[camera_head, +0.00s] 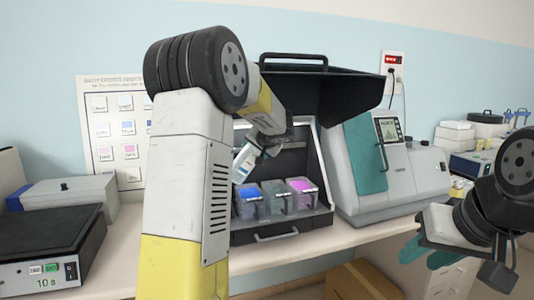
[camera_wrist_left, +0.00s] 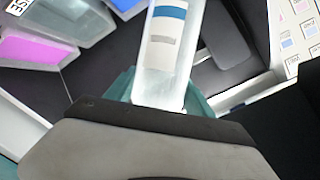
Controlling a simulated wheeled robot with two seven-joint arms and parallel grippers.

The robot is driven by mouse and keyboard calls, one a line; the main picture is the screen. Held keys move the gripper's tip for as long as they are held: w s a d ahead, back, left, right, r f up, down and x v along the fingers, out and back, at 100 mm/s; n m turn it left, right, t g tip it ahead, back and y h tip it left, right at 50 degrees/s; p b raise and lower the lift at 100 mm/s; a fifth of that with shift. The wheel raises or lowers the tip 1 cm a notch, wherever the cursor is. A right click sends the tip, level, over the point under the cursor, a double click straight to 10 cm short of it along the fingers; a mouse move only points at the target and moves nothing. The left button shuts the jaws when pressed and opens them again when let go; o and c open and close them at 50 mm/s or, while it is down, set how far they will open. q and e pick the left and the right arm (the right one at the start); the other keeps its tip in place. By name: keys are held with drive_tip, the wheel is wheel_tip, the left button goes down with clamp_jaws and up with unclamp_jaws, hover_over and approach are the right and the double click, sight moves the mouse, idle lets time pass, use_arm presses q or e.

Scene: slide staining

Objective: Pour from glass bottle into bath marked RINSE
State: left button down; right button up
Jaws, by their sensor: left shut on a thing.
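The glass bottle (camera_head: 246,160), whitish with a blue and grey label band, is in my left gripper (camera_head: 264,150). It is tilted, its lower end above the baths' left side. It also shows between the teal fingers in the left wrist view (camera_wrist_left: 164,60). Below stand three baths: one with blue liquid (camera_head: 248,202), a clear middle one (camera_head: 278,199) and one with pink liquid (camera_head: 303,193). No stream is visible. My right gripper (camera_head: 424,252) is open and empty, right of the baths.
The baths stand in a dark hooded station (camera_head: 320,90) with an open front. A grey instrument (camera_head: 385,160) with a teal panel stands right of it. A black-topped device (camera_head: 50,235) is at the left. A cardboard box (camera_head: 363,281) is below the counter.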

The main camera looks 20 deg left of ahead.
use_arm(q)
drive_tip(key=shift+w+d+r+n+t+h, duration=0.35)
drive_tip(key=shift+d+r+n+t+h, duration=0.15)
drive_tip(key=shift+d+n, duration=0.1)
